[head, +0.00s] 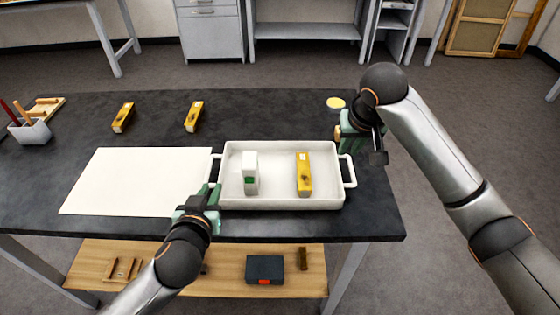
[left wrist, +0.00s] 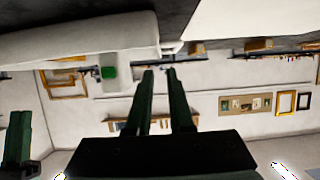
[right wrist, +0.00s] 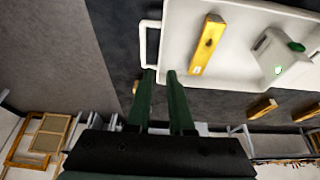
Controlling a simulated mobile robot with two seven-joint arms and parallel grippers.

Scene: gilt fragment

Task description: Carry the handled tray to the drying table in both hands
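The white handled tray (head: 282,203) sits on the dark table, a loop handle at each short end. Inside it are a white block with a green mark (head: 251,173) and a yellow block (head: 303,174). My left gripper (head: 213,188) is at the tray's left handle, its fingers apart; in the left wrist view the handle (left wrist: 172,47) shows just beyond the fingertips. My right gripper (head: 345,137) is near the right handle (head: 350,172), towards the far corner. In the right wrist view its fingers are apart, with that handle (right wrist: 146,45) just ahead of the tips.
A white sheet (head: 135,180) lies left of the tray. Two yellow blocks (head: 123,117) (head: 193,116), a pale yellow disc (head: 335,103) and a grey tool holder (head: 30,132) are also on the table (head: 260,112). A wooden lower shelf (head: 215,270) holds a dark box (head: 265,269).

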